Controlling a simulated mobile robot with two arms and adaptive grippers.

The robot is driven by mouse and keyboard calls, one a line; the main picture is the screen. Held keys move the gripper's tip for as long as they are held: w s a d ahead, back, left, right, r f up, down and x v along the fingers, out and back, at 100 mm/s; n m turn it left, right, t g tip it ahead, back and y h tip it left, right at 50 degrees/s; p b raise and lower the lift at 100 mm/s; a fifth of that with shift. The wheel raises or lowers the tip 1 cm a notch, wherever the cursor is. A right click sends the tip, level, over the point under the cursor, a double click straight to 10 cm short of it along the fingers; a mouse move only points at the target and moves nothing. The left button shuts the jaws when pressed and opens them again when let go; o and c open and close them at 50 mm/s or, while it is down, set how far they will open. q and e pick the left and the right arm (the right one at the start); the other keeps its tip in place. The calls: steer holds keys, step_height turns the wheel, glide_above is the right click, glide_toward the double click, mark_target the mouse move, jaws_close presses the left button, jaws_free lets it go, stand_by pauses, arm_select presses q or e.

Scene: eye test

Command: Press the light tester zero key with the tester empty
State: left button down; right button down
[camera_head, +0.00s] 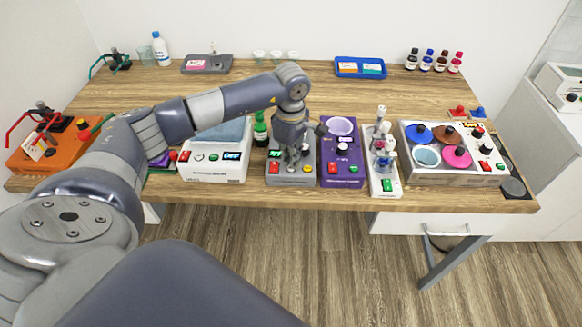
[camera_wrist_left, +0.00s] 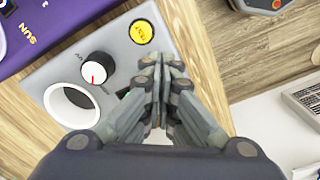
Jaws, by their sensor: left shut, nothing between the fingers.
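The light tester (camera_head: 290,182) is a small grey box near the table's front edge. In the left wrist view its grey panel (camera_wrist_left: 42,83) carries a white-rimmed round opening (camera_wrist_left: 55,112) with nothing seen in it, a white and black knob (camera_wrist_left: 98,70) and a yellow TEST key (camera_wrist_left: 142,32). A red key (camera_head: 274,168) shows at its front left. I cannot read which key is the zero key. My left gripper (camera_head: 291,166) points down over the tester, shut and empty. In the wrist view its fingertips (camera_wrist_left: 160,62) are beside the yellow key and hide part of the panel.
A purple device (camera_head: 342,165) stands close on the tester's right. A white balance (camera_head: 215,165) and a green bottle (camera_head: 261,130) are on its left. A white stand (camera_head: 384,185) and a tray with coloured discs (camera_head: 410,155) are farther right. The table middle (camera_head: 350,98) is clear.

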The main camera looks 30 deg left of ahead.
arm_select(q)
steer(key=shift+f+b, duration=0.5)
steer(key=shift+f, duration=0.15)
steer(key=shift+r, duration=0.15)
steer(key=shift+r+p, duration=0.55)
steer(key=shift+r, duration=0.25)
step_height(320, 180, up, 6)
steer(key=p, duration=0.3)
steer(key=shift+r, duration=0.1)
